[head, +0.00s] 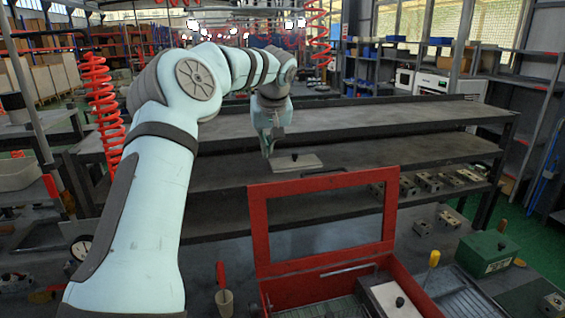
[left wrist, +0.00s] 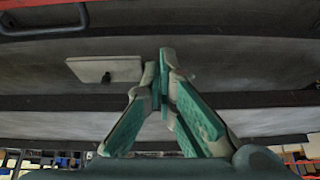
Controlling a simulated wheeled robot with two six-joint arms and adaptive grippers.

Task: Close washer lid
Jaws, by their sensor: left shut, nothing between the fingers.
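The washer's red lid (head: 257,222) stands raised and open, a rectangular frame with a clear window. A dark handle (head: 325,172) shows at its top edge. The red washer body (head: 398,277) is below it, its inside partly visible. My left gripper (head: 269,153) is beyond the lid and above its top left part, in front of the dark shelving, apart from the lid. In the left wrist view its green-padded fingers (left wrist: 164,58) meet at the tips, with nothing between them. My right gripper is not in view.
A pale plate with a black knob (head: 297,161) lies on the dark shelf (head: 225,176) near the gripper; a plate (left wrist: 105,69) also shows in the left wrist view. Metal valve blocks (head: 449,219) and a green box (head: 487,253) are right of the washer.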

